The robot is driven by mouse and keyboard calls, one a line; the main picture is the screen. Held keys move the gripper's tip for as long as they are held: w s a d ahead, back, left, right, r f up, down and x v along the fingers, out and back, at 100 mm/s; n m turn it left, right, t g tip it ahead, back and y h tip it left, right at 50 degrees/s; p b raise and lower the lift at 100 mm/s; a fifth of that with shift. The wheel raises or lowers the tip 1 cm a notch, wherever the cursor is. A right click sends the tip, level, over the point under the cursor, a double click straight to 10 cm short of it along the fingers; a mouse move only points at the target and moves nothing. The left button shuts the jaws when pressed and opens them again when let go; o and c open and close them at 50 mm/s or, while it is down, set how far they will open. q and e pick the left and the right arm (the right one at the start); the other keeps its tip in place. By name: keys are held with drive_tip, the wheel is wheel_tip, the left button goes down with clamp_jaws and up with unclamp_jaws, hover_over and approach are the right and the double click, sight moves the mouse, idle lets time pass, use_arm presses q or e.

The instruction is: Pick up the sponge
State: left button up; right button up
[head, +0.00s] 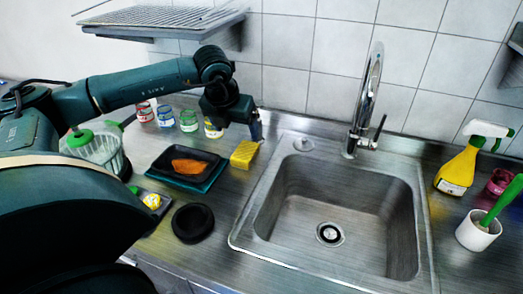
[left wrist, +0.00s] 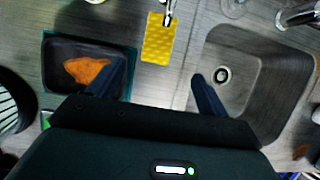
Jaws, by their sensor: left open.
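The yellow sponge (head: 243,155) lies on the steel counter between the black tray and the sink. In the left wrist view the sponge (left wrist: 158,42) shows whole or nearly so, beyond the fingertips and roughly midway between them. My left gripper (head: 248,134) hangs above and close to the sponge in the head view. In the left wrist view its two dark blue fingers (left wrist: 158,72) are wide apart with nothing between them. My right gripper is in neither view.
A dark tray (head: 158,166) with an orange item (head: 187,166) is left of the sponge. The sink (head: 246,233) is at its right, with a faucet (head: 368,95) behind. Small jars (head: 188,122) stand behind. A spray bottle (head: 455,171) stands far right.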

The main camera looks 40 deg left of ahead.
use_arm(q)
hover_over(243, 154)
drive_tip(key=s, duration=0.2)
drive_tip(key=f, duration=0.4)
drive_tip(key=f+p, duration=0.1)
drive_tip(key=f, duration=0.1)
drive_tip(key=shift+w+d+f, duration=0.1)
drive_tip(key=shift+d+f, duration=0.1)
drive_tip(key=shift+d, duration=0.15)
drive_tip(key=shift+w+f, duration=0.15)
drive_tip(key=shift+f, duration=0.3)
drive_tip(key=p+x, duration=0.1)
drive_tip(key=x, duration=0.2)
drive_tip(key=shift+a+f, duration=0.15)
drive_tip(key=shift+f, duration=0.2)
drive_tip(key=shift+w+f, duration=0.15)
drive_tip(key=shift+f, duration=0.3)
drive_tip(key=c, duration=1.1)
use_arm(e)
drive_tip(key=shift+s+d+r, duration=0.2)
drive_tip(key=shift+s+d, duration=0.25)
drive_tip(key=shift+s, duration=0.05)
use_arm(q)
drive_tip(key=shift+r, duration=0.1)
